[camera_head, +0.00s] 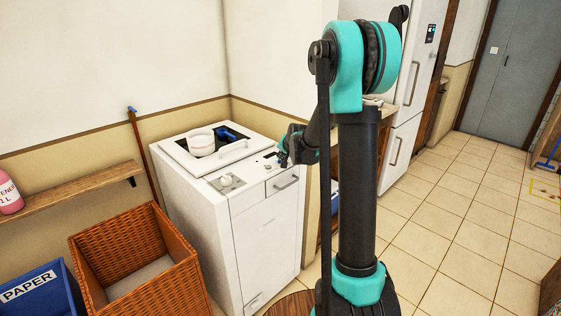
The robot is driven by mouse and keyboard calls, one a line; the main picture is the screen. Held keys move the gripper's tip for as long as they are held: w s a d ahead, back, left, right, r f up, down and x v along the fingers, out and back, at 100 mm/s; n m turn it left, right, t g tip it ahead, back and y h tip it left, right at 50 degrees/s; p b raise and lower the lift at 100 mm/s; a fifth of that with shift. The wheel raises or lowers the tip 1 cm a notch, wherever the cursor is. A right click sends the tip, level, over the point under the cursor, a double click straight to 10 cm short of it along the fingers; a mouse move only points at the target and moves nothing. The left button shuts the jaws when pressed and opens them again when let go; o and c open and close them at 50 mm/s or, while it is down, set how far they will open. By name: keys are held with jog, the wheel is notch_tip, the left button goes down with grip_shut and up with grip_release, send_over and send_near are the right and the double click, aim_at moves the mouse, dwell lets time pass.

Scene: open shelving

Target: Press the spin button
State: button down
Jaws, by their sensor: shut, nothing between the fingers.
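The white washing machine (262,235) stands against the wall left of my arm, with controls on its top front edge. A pale raised control (227,181) is at the left of this panel. Small dark marks (269,155) show at its right end, close to my gripper. Which control is the spin button is too small to tell. My gripper (282,158) is shut and empty at the right end of the panel. It is low over the top, and I cannot tell whether it touches anything. My wrist hides part of the panel's right end.
A wicker basket (186,268), a blue PAPER bin (30,290) and a wooden shelf (70,197) are at the left. The tiled floor (455,220) at right is mostly clear.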

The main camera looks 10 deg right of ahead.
jog(key=shift+r, duration=0.9)
jog(key=shift+r, duration=0.1)
jog(key=shift+r, duration=2.4)
jog(key=s+d+f+n+g, duration=0.1)
jog(key=s+f, duration=0.3)
jog(key=s, duration=0.9)
jog(key=s+d+f+n+g+h, duration=0.1)
jog(key=s+f+n+g, duration=0.1)
jog(key=s, duration=1.2)
jog(key=s+d+f+n+g+h, duration=0.1)
jog(key=s+d+f+n, duration=0.1)
jog(key=s+f, duration=0.5)
jog(key=s+n, duration=0.1)
jog(key=s, duration=0.5)
jog(key=shift+s+n+g, duration=0.3)
jog(key=shift+s+g, duration=0.1)
jog(key=shift+f, duration=0.1)
